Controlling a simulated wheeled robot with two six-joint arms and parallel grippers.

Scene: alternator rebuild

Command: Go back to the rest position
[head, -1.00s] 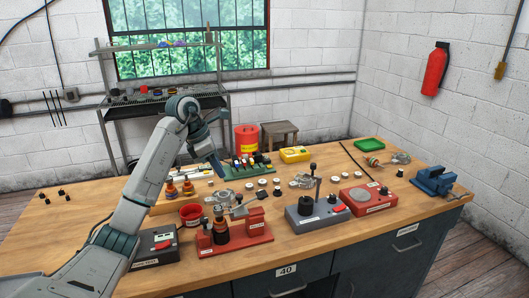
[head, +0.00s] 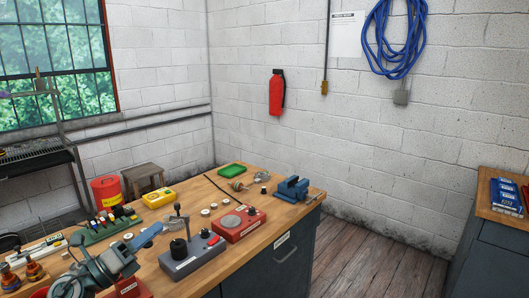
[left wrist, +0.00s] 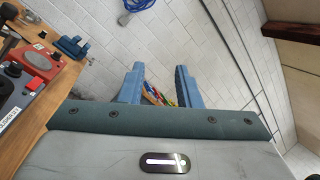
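My left gripper (head: 150,236) shows at the lower left of the head view, over the workbench (head: 256,239), with its blue finger pointing up and right. In the left wrist view my left gripper (left wrist: 158,88) has its two blue fingers apart. Small red, yellow and green shapes show between the fingers; they look like distant background, and I cannot tell what they are. No held object is visible. My right gripper is in neither view.
A second bench (head: 500,235) stands at far right. Wooden floor (head: 365,255) lies open between the benches.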

